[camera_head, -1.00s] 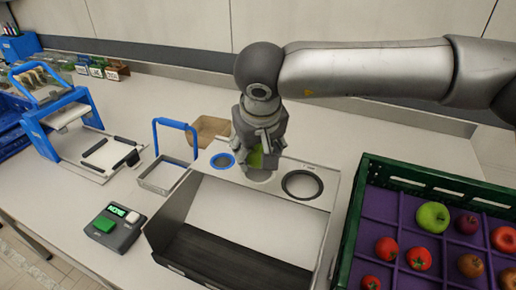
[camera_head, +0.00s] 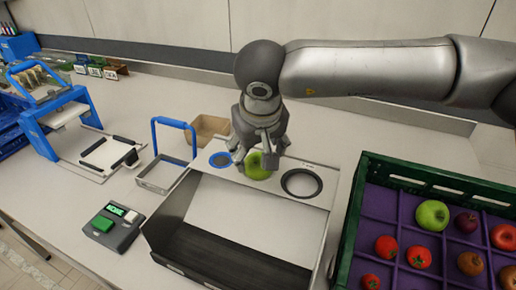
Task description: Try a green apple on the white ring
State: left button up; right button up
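A green apple (camera_head: 258,168) sits at the middle of the light panel (camera_head: 289,164), between the blue ring and the black ring. The white ring is hidden, with the apple over the spot where it lies. My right gripper (camera_head: 254,155) is just above and behind the apple. Its fingers are spread, one left of the apple and one at its upper right; the gripper looks open. Another green apple (camera_head: 432,215) lies in a compartment of the green crate (camera_head: 352,228) at right. My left gripper is not in view.
The blue ring (camera_head: 221,159) and black ring (camera_head: 302,183) flank the apple. A dark-floored tray (camera_head: 226,254) lies in front. A blue-handled basket (camera_head: 160,176), a brown box (camera_head: 211,126) and a button box (camera_head: 114,226) stand left. The crate also holds tomatoes and other fruit.

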jog(key=shift+o, duration=0.7)
notch_tip(320, 180, up, 9)
jog(key=p, duration=0.6)
dwell(1.6)
